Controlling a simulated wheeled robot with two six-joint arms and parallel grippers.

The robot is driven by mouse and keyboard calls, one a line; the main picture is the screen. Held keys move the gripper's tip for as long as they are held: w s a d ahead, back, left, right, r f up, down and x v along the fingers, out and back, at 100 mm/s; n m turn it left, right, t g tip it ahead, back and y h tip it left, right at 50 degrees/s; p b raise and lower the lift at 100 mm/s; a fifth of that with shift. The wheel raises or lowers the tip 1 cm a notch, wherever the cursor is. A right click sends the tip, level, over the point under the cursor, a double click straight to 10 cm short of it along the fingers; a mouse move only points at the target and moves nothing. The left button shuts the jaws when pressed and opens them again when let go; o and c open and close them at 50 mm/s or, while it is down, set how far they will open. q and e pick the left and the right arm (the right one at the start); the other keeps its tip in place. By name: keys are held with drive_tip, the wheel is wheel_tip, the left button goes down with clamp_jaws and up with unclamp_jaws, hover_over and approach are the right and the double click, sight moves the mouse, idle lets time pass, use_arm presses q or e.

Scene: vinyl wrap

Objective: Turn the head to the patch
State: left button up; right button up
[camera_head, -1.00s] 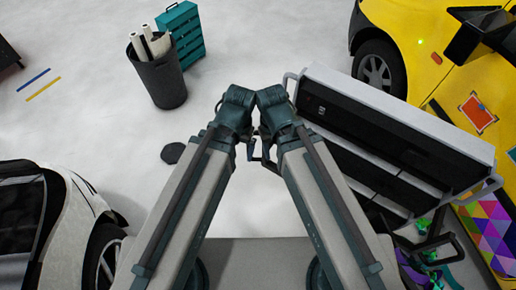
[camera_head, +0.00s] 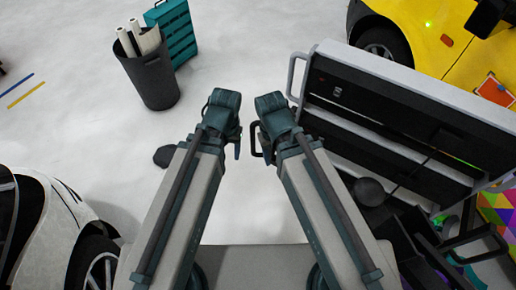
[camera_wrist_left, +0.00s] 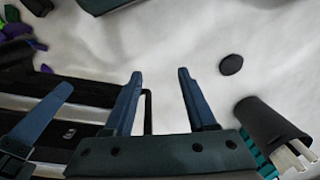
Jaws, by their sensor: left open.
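The patch (camera_head: 494,90) is a small orange-red rectangle with a blue spot and light edging. My left gripper (camera_head: 237,146) hangs at the end of my left arm, far left of the patch. In the left wrist view it (camera_wrist_left: 160,74) is open with nothing between its fingers. My right gripper (camera_head: 258,142) is beside it, mostly hidden by its own wrist; its opening does not show clearly.
A grey-and-black cart (camera_head: 400,95) stands between my right arm and the yellow car. A dark bin with white rolls (camera_head: 152,80) and a teal case (camera_head: 172,30) stand at upper left. A white car (camera_head: 55,215) is at lower left. Floor between is mostly clear.

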use_arm(q)
drive_tip(key=w+a+f+n+h+b, duration=0.1)
drive_tip(key=w+f+n+b, duration=0.1)
drive_tip(key=f+b, duration=0.9)
drive_tip(key=w+a+f+n+h+b, duration=0.2)
drive_tip(key=f+b, duration=0.8)
drive_tip(key=f, duration=0.1)
drive_tip(key=w+a+f+n+h+b, duration=0.1)
drive_tip(key=w+f+n+b, duration=0.15)
drive_tip(key=f+b, duration=0.85)
drive_tip(key=w+d+r+n+h+b, duration=0.2)
drive_tip(key=w+d+r+n+h, duration=0.2)
drive_tip(key=r+n+h, duration=0.3)
drive_tip(key=w+a+r+n+h, duration=0.2)
drive_tip(key=r+n+h, duration=0.2)
drive_tip(key=r, duration=0.2)
drive_tip(key=w+a+r+n+h, duration=0.1)
drive_tip(key=w+r+n+h, duration=0.1)
drive_tip(key=r+n+h, duration=0.3)
drive_tip(key=d+m+y, duration=0.1)
drive_tip(key=d, duration=1.2)
drive_tip(key=shift+d+r, duration=0.3)
drive_tip(key=shift+r, duration=0.1)
drive_tip(key=shift+m, duration=0.25)
